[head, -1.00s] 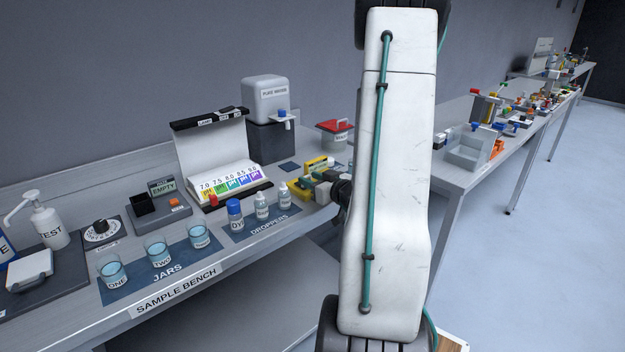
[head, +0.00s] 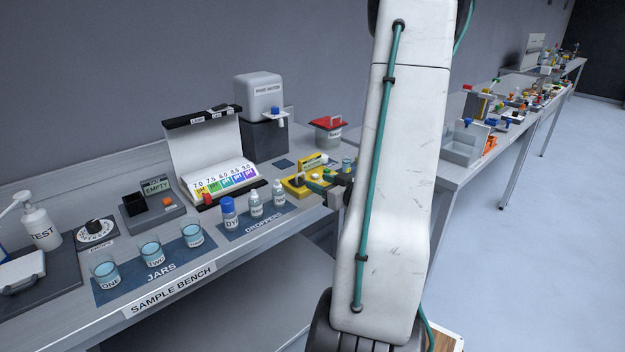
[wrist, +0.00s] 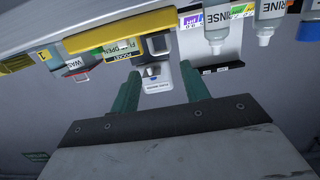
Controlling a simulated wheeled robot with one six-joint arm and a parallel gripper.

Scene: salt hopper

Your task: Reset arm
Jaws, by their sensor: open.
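My gripper (head: 328,178) is at the right end of the sample bench (head: 170,291), partly hidden behind my own white arm link in the head view. In the wrist view its two green fingers (wrist: 158,95) stand apart with nothing between them, so it is open and empty. A yellow tray (head: 296,190) sits just left of the gripper in the head view. It shows upside down as a yellow bar (wrist: 130,30) in the wrist view.
Dropper bottles (head: 255,204) and three blue jars (head: 150,251) stand along the bench front. A pH chart stand (head: 205,150), a grey machine (head: 262,110) and a red-lidded bin (head: 327,131) stand behind. A second bench (head: 460,178) lies right. Open floor (head: 560,250) is at right.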

